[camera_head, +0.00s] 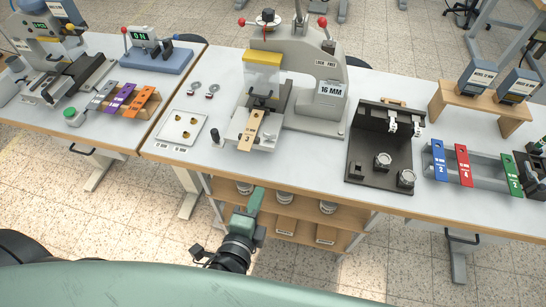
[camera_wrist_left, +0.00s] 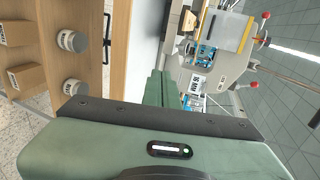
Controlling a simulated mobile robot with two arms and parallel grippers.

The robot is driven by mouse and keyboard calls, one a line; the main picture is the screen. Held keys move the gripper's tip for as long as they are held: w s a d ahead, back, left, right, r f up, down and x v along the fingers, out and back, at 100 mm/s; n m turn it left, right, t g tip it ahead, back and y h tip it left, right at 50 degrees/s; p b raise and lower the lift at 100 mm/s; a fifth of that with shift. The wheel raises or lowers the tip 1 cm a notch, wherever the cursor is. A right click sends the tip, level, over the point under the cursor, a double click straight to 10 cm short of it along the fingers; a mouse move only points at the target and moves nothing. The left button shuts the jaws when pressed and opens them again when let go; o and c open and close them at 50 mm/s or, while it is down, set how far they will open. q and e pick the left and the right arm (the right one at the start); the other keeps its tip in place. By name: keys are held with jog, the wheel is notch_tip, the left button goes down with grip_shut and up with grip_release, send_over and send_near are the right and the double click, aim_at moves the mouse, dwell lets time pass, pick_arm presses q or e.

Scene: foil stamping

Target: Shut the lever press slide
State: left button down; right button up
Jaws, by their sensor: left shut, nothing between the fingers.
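The lever press (camera_head: 318,62) is a grey machine on the middle of the table, with a yellow-edged clear guard at its front and a "16 MM" label on its side. Its slide (camera_head: 267,137) sticks out at the front toward me, bearing a tan numbered strip (camera_head: 250,131). A black handle shows above the slide. My left gripper (camera_head: 256,193) is shut and empty, in front of the table edge, below and apart from the slide. In the left wrist view its green fingers (camera_wrist_left: 157,88) point toward the press (camera_wrist_left: 225,50), which appears sideways. My right gripper is not in view.
A plate with brass pieces (camera_head: 180,130) lies left of the press, with a small black knob (camera_head: 215,136) beside the slide. A black fixture (camera_head: 380,158) stands to the right. Shelves with jars (camera_head: 284,225) are under the table. Coloured strips stand farther right.

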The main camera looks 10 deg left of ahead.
aim_at(283, 116)
pick_arm(q)
jog(key=p+x, duration=0.1)
jog(key=x, duration=0.3)
jog(key=r+p+x, duration=0.1)
jog(key=x, duration=0.4)
jog(key=p+x, duration=0.2)
jog(key=x, duration=0.2)
jog(key=shift+w+a+r, duration=0.15)
jog(key=shift+w+r, duration=0.15)
jog(key=shift+w, duration=0.35)
jog(key=shift+w, duration=0.1)
jog(key=w, duration=0.5)
jog(key=w+b, duration=0.1)
jog(key=w, duration=0.4)
jog(key=w+b, duration=0.1)
jog(key=w, duration=0.3)
jog(key=shift+w+d, duration=0.3)
jog(key=shift+w, duration=0.3)
jog(key=shift+r, duration=0.25)
jog(key=shift+r, duration=0.1)
jog(key=shift+a, duration=0.1)
